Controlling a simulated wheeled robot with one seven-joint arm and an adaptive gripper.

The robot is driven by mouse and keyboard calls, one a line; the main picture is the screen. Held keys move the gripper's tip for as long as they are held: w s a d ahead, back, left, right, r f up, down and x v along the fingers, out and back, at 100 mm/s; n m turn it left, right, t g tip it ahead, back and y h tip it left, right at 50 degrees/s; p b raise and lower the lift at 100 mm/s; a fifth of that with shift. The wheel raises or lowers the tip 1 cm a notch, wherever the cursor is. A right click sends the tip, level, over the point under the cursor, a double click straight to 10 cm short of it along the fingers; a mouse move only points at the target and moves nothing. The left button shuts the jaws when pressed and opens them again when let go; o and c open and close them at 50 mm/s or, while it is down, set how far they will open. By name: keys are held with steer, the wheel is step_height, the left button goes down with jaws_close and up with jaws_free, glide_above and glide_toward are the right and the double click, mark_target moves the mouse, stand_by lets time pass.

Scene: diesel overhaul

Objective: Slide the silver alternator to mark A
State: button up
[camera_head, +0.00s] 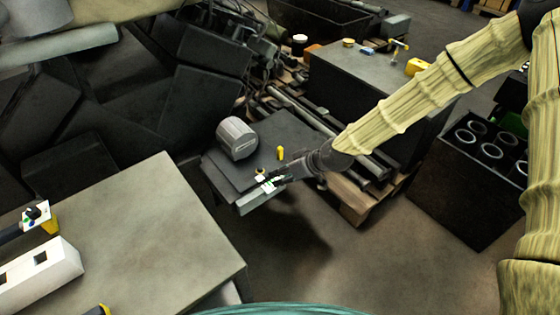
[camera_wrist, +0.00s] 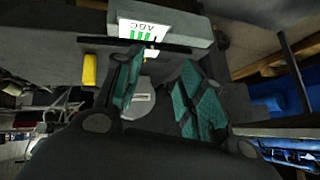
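The silver alternator (camera_head: 237,138), a ribbed grey cylinder, lies on a dark platform (camera_head: 290,130). In the head view my gripper (camera_head: 272,182) is low at the platform's front edge, to the right of and nearer than the alternator, apart from it. In the wrist view my gripper (camera_wrist: 160,68) has its two teal-padded fingers spread. A pale grey round face (camera_wrist: 139,101) shows between and beyond them; I cannot tell whether it is the alternator. A white card (camera_wrist: 140,29) with green bars and the letters ABC is beyond the fingertips. Mark A cannot be told apart.
A yellow peg (camera_head: 280,153) stands on the platform, and a yellow-topped piece (camera_head: 260,174) is at its front. A grey table (camera_head: 130,235) is at the lower left. Pipes and a wooden pallet (camera_head: 352,200) lie to the right. A dark crate (camera_head: 468,190) stands further right.

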step_height(320, 180, down, 4)
steer(key=w+a+t+y+b, duration=0.1)
steer(key=w+t+y+b, duration=0.1)
steer(key=b, duration=0.3)
steer(key=t+y+b, duration=0.2)
steer(key=t+b, duration=0.6)
steer(key=b, duration=0.8)
glide_toward(282, 151)
steer(key=shift+h, duration=0.3)
steer(key=x, duration=0.7)
steer(key=b+x, duration=0.1)
steer(key=x, duration=0.3)
steer(key=shift+s+a+r, duration=0.1)
steer(key=shift+a+r, duration=0.05)
steer(key=shift+r, duration=0.1)
jaws_close()
